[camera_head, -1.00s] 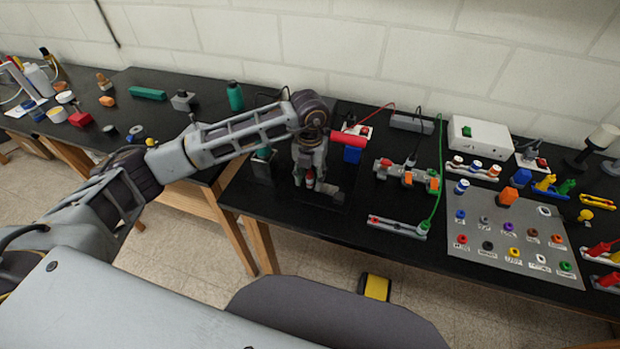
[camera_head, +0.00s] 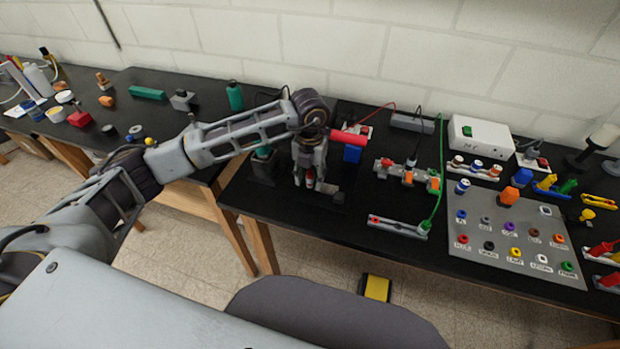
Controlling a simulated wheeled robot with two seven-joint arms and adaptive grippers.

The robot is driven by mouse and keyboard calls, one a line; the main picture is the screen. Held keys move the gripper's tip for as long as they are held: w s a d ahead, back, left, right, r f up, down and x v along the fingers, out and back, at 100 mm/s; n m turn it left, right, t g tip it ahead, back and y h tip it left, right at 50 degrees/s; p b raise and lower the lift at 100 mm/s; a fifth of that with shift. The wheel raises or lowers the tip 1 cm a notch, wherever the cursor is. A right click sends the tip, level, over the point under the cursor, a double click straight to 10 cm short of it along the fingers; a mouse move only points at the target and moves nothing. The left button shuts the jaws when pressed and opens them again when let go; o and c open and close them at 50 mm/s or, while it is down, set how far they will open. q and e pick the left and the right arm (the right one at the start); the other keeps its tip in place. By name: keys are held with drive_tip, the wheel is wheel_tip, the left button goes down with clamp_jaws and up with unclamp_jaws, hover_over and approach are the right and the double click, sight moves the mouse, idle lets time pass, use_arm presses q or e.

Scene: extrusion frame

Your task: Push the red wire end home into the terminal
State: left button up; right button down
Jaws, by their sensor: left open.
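My left gripper (camera_head: 311,183) points down over the left part of the black bench, its fingers open. A small red and white piece (camera_head: 309,179) shows between or behind the fingers; I cannot tell whether it is the red wire end. A thin red wire (camera_head: 378,114) runs at the back to a red-topped part beside the gripper. A grey strip (camera_head: 398,227), possibly the terminal, lies near the front edge, with a red spot (camera_head: 375,219) at its left and a green wire (camera_head: 439,175) entering its right end. My right gripper is out of view.
A red cylinder (camera_head: 348,138) and a blue block (camera_head: 352,154) are just right of the gripper. A grey rail with orange parts (camera_head: 408,175) lies further right. A labelled panel of coloured sockets (camera_head: 478,212) and a white box (camera_head: 480,136) stand beyond it.

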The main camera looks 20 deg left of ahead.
sight(310, 172)
use_arm(q)
clamp_jaws()
idle(0.3)
drive_tip(key=shift+r+p, duration=1.55)
drive_tip(key=shift+r, duration=1.45)
idle(0.5)
